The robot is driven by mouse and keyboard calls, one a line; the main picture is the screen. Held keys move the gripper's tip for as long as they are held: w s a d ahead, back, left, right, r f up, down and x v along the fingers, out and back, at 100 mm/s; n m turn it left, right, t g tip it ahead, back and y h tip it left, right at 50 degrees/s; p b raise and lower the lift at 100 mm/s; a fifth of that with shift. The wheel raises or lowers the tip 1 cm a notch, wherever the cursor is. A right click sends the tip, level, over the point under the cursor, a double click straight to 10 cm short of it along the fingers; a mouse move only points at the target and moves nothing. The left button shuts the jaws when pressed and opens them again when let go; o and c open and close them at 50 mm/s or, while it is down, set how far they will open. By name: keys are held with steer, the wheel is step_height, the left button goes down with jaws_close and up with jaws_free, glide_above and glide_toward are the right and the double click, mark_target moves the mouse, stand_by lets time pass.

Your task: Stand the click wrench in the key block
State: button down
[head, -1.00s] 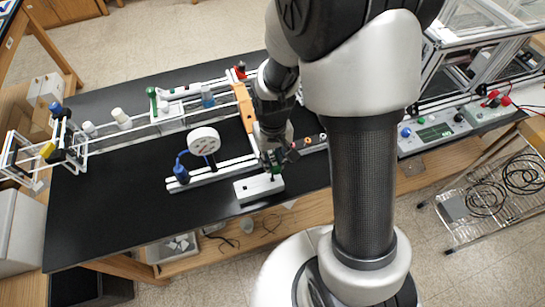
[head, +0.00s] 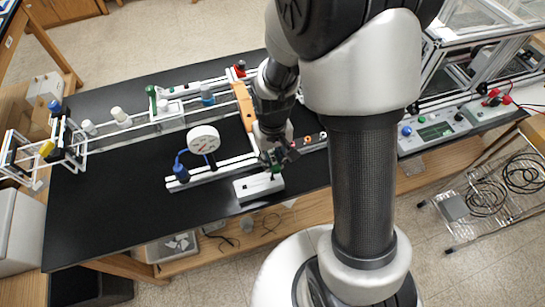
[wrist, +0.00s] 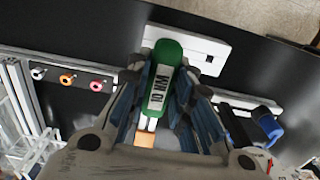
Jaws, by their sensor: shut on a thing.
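The click wrench (wrist: 162,80) has a green handle with a white label reading "WR 10" and a short pale shaft. My gripper (wrist: 158,88) is shut on its handle in the wrist view. In the head view my gripper (head: 277,157) is just above the right end of the key block, with a bit of green between the fingers. The key block (head: 255,188) is a low white bar on the black bench, also in the wrist view (wrist: 205,42). One square hole shows clear at its left end in the head view. I cannot tell whether the wrench touches the block.
A white rail with a round gauge (head: 203,140) and a blue-capped part (head: 181,173) lies left of my gripper. An orange bar (head: 243,104) stands behind. Coloured ring fittings (wrist: 68,79) sit on a rail nearby. The bench's front left is clear.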

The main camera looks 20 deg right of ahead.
steer(key=shift+f, duration=0.2)
steer(key=shift+f+b, duration=1.7)
steer(key=shift+f, duration=0.25)
steer(key=c, duration=1.3)
jaws_free()
steer(key=shift+c, duration=0.2)
